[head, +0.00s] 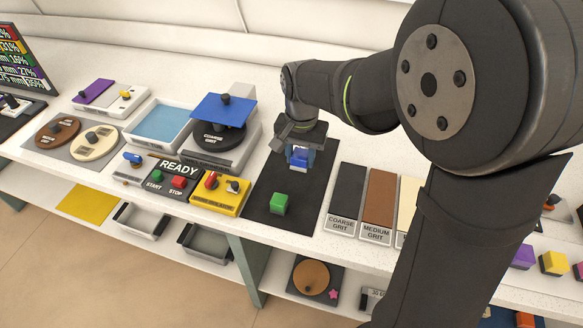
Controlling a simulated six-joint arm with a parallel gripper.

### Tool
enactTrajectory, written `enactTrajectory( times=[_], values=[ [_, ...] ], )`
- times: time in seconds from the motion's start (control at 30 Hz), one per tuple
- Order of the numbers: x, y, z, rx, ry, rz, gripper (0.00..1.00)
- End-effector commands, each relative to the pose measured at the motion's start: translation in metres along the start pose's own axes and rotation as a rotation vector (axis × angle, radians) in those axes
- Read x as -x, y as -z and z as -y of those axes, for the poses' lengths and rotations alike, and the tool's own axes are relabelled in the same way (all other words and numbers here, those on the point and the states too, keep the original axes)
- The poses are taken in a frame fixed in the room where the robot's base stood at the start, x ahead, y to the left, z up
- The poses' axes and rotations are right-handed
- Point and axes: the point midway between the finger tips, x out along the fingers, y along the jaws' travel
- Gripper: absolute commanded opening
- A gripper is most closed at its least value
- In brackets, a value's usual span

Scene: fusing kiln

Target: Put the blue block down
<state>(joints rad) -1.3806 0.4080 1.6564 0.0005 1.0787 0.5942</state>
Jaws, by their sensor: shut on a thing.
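My gripper (299,158) points down over the dark mat (262,200) and is shut on the blue block (299,157). The block sits between the fingers above the far part of the mat. I cannot tell whether its underside touches the mat. A green block (279,203) rests on the near part of the same mat, apart from the gripper.
Bare mat surrounds the green block.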

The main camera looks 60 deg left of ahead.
Motion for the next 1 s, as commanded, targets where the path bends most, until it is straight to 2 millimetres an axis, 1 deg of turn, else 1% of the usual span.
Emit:
enactTrajectory(
  times=[0.03, 0.1, 0.2, 0.27, 0.33, 0.53, 0.93, 0.97, 1.0],
  values=[
    [-0.005, -0.001, 0.009, 0.002, -0.001, 0.001, 0.16],
    [-0.009, 0.0, 0.016, 0.002, 0.0, 0.0, 0.16],
    [-0.013, -0.001, 0.022, -0.001, 0.001, -0.001, 0.16],
    [-0.016, -0.001, 0.022, -0.001, 0.0, -0.001, 0.16],
    [-0.022, -0.001, 0.022, -0.001, -0.001, 0.001, 0.16],
    [-0.051, -0.001, 0.022, -0.001, -0.001, 0.001, 0.16],
    [-0.057, -0.001, 0.022, -0.001, 0.0, 0.0, 0.16],
    [-0.056, -0.001, 0.022, -0.001, 0.0, 0.0, 0.42],
    [-0.056, -0.001, 0.022, -0.001, 0.0, -0.001, 0.5]
  ],
)
